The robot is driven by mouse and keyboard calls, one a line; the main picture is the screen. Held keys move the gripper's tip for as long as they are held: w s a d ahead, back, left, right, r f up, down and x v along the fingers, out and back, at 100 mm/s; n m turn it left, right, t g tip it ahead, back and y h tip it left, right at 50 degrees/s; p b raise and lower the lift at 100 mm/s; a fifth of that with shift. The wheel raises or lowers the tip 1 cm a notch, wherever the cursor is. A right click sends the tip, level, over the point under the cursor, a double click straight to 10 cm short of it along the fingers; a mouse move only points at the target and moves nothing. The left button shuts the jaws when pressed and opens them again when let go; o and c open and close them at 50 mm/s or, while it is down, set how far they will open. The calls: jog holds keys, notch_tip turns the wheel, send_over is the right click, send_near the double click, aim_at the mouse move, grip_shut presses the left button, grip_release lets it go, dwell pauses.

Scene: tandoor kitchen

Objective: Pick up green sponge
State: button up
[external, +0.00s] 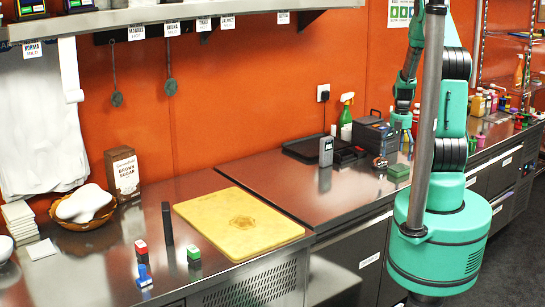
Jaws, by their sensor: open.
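A flat green block (397,171), which looks like the green sponge, lies on the steel counter right of centre, close to its front edge. My gripper (403,115) hangs from my arm above the back part of the counter, behind and above the green block and apart from it. The gripper is small in this view, its fingertips are hard to make out, and it appears open and empty. My column and arm links stand just right of the block.
A black box (372,134), a grey upright device (326,152) and a green spray bottle (346,118) stand left of the green block. Several bottles (485,103) stand farther right. A yellow cutting board (240,222) and a small green-topped block (194,254) are on the left counter.

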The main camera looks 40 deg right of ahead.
aim_at(397, 166)
jog(key=shift+f, duration=0.15)
jog(key=shift+s+f+b, duration=0.1)
jog(key=shift+f+b, duration=0.25)
jog(key=shift+f, duration=2.25)
jog(key=shift+c, duration=0.5)
jog(key=c, duration=0.7)
